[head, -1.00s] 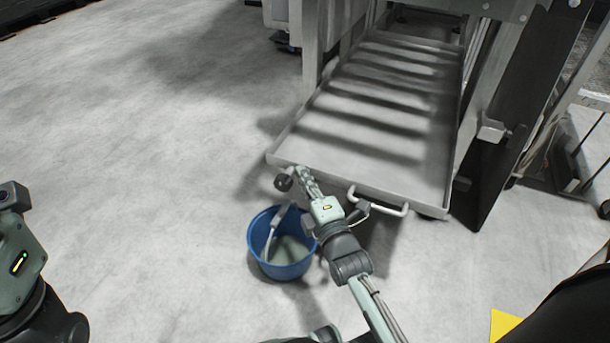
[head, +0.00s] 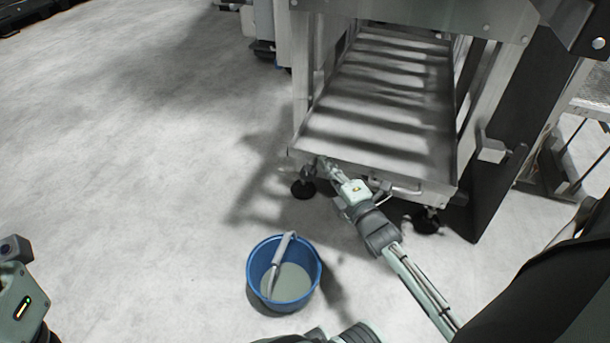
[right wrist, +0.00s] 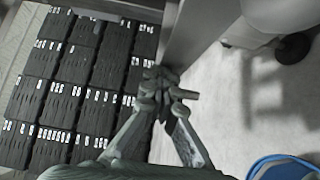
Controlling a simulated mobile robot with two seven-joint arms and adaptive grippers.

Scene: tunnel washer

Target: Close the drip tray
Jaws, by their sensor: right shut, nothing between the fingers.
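The drip tray (head: 385,118) is a shallow grey metal tray with striped shadows, low between the machine's legs. Its front edge lies near the front feet, and a bar handle (head: 405,191) on its front is partly hidden by my right arm. My right gripper (head: 323,164) is shut and empty at the left part of the tray's front edge; exact contact is unclear. In the right wrist view the closed fingers (right wrist: 165,88) are beside a grey metal edge. My left gripper is out of view.
A blue bucket (head: 257,276) with greyish contents and a light-handled tool stands on the floor in front of the machine. Black levelling feet (head: 303,189) stand under the frame. A dark panel (head: 497,150) is at the right. Floor at the left is clear.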

